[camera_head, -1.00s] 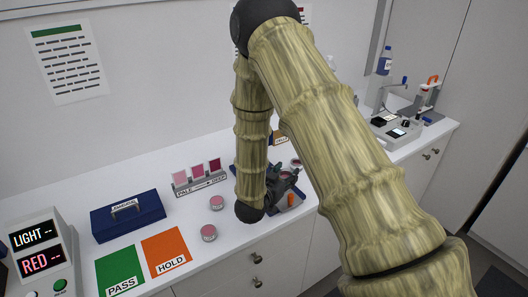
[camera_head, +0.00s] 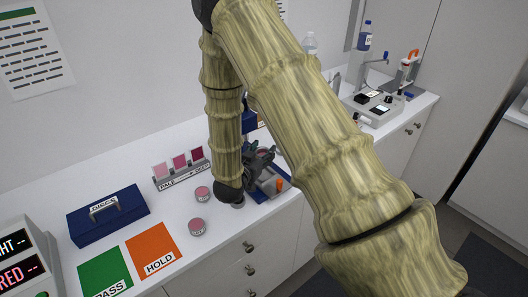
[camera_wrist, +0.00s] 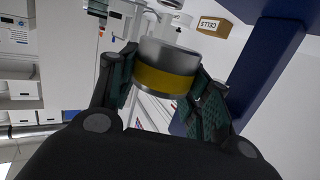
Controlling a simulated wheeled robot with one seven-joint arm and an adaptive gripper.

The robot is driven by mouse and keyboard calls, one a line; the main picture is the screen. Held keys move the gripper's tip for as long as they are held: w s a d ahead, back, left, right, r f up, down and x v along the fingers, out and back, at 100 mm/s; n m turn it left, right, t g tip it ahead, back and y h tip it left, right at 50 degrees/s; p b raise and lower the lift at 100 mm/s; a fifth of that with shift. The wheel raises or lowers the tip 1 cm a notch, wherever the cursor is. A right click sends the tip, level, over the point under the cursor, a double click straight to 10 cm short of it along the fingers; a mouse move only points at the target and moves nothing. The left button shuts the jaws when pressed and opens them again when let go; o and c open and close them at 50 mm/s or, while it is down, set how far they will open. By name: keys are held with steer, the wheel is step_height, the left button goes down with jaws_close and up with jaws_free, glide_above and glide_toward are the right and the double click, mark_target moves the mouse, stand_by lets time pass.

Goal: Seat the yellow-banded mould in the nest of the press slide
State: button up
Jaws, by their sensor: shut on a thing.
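The yellow-banded mould (camera_wrist: 165,70) is a silver cylinder with a yellow band around its lower part. It is between the fingers of my gripper (camera_wrist: 162,88), which is shut on it, tilted in the wrist view. In the head view my gripper (camera_head: 263,158) is just above the blue-based press, behind its orange knob (camera_head: 280,184). The press base (camera_head: 264,197) shows as a blue edge, with a grey part on it that looks like the slide (camera_head: 267,184). The nest cannot be made out; my gripper and arm cover much of the press.
A blue case (camera_head: 108,214), green PASS (camera_head: 104,274) and orange HOLD (camera_head: 154,250) mats lie further left.

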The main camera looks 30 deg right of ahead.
steer(key=shift+w+f, duration=0.15)
steer(key=shift+f, duration=0.35)
steer(key=shift+s+d+f+b, duration=0.1)
steer(key=shift+s+f+b, duration=0.5)
steer(key=shift+b, duration=0.25)
steer(key=shift+w+f+b, duration=0.2)
steer(key=shift+f+b, duration=0.1)
steer(key=shift+f, duration=0.25)
steer(key=shift+w+f+b, duration=0.15)
steer(key=shift+f+b, duration=0.1)
steer(key=shift+f, duration=0.3)
steer(key=shift+s+f, duration=0.15)
steer(key=shift+s, duration=0.1)
steer(key=shift+w, duration=0.15)
steer(key=shift+b, duration=0.4)
steer(key=shift+f+b, duration=0.5)
steer(key=shift+f, duration=0.3)
steer(key=shift+r, duration=0.5)
stand_by(1.5)
